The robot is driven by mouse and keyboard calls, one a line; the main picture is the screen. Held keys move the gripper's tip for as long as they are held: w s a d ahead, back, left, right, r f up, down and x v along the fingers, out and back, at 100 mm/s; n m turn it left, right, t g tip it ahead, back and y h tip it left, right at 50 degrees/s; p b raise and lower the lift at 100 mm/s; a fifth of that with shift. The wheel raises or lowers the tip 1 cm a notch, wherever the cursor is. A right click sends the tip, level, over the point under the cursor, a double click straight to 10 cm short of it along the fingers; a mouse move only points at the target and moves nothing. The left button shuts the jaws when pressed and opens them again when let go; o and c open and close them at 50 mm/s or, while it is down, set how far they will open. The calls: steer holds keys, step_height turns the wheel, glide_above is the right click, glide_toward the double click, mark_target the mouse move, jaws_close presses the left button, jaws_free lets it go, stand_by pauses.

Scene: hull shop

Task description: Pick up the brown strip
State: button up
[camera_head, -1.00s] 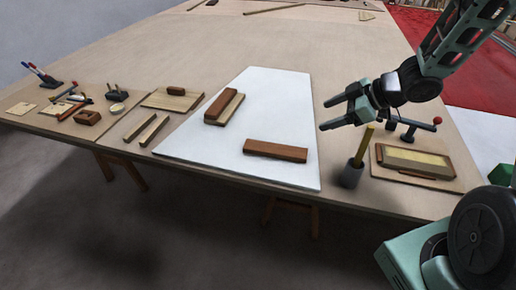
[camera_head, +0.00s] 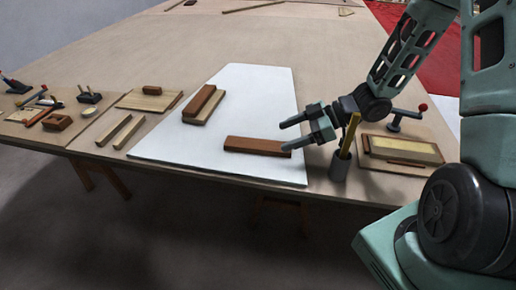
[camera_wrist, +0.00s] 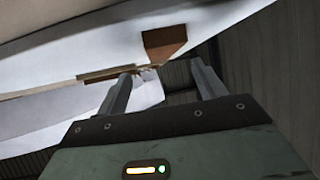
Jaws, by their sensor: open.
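A dark reddish-brown strip (camera_head: 257,146) lies flat near the front right of the white sheet (camera_head: 232,125). Another brown strip (camera_head: 203,98) rests on a paler wood strip (camera_head: 210,111) farther back and left. My gripper (camera_head: 283,137) is open and empty, its fingers pointing left near the right end of the front strip. Whether its lower finger touches that strip, I cannot tell. In the wrist view a brown piece (camera_wrist: 165,41) shows beyond the open fingers, probably the front strip's end.
A grey cup (camera_head: 339,166) with yellow sticks stands just below my wrist. A board with a framed pale block (camera_head: 402,149) and a red-knobbed clamp (camera_head: 406,119) are to the right. Two thin strips (camera_head: 121,132) and hand tools lie left.

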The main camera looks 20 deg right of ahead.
mark_target(261, 144)
steer(key=shift+b+x, duration=0.55)
steer(key=shift+x, duration=2.9)
steer(key=shift+a+r, duration=0.15)
steer(key=shift+r, duration=0.05)
steer(key=c, duration=1.2)
